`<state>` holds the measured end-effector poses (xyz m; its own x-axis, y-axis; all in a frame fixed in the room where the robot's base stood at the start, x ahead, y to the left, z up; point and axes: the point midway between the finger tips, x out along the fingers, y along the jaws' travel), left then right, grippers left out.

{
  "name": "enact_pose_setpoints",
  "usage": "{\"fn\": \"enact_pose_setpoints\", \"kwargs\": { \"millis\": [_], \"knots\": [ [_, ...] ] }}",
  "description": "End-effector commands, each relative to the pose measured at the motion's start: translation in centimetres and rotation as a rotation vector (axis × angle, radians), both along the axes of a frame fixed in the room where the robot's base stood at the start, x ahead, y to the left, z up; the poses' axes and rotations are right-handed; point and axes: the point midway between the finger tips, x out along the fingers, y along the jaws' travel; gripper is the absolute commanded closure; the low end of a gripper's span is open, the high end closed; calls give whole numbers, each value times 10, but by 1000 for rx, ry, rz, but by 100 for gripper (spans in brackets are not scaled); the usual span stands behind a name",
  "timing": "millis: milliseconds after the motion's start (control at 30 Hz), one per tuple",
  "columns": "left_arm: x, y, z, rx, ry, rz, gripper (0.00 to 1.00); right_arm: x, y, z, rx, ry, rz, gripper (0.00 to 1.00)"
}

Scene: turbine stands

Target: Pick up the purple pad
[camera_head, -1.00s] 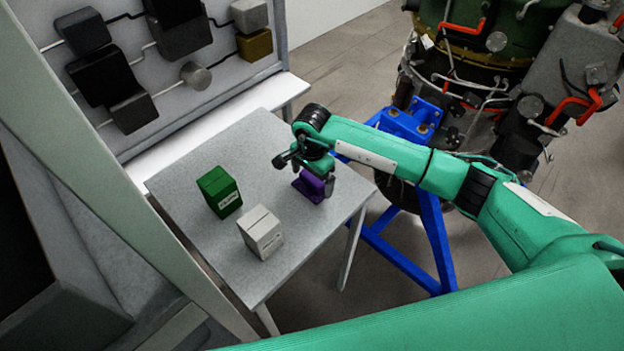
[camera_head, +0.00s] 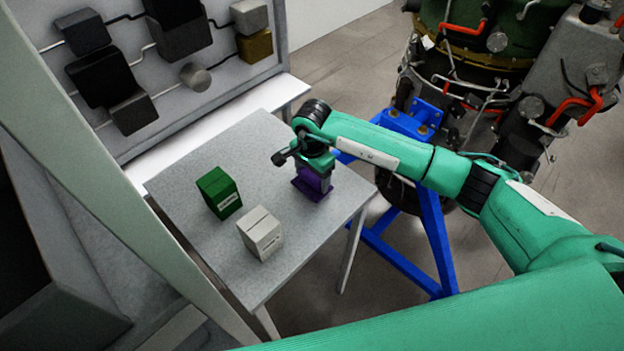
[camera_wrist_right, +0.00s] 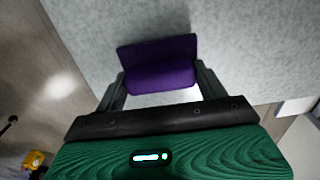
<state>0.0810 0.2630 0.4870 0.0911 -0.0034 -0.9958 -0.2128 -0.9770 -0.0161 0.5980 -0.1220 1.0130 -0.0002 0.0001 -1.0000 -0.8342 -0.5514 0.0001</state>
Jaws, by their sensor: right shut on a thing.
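The purple pad (camera_head: 312,182) is at the right side of the grey table, under my right gripper (camera_head: 312,168). In the right wrist view the purple pad (camera_wrist_right: 160,70) lies between the two fingers of my right gripper (camera_wrist_right: 162,84), which are shut on it from both sides. The fingers hide part of the pad in the head view, and I cannot tell whether it is clear of the table top. My left gripper is not in view.
A green box (camera_head: 219,193) and a white box (camera_head: 260,233) stand on the grey table (camera_head: 190,245), left of the pad. A blue stand (camera_head: 432,225) with a turbine is beyond the table's right edge. A panel with dark blocks (camera_head: 105,75) is at the back left.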

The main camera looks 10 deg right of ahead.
Motion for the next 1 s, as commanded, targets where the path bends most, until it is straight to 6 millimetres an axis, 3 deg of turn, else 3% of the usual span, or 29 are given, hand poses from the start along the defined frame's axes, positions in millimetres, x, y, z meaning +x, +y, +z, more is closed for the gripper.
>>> {"fn": "enact_pose_setpoints", "kwargs": {
  "millis": [167, 600, 800, 1000],
  "knots": [
    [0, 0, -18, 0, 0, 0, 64, 2, 0, 30, 2, -7, 2, 51],
    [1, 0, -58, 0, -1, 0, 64, 1, 0, 138, 0, -6, 2, 51],
    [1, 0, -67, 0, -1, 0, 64, 0, 0, 168, 0, -4, 2, 51],
    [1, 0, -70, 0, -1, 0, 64, 0, 0, 183, 0, -1, 1, 51]
  ]
}}
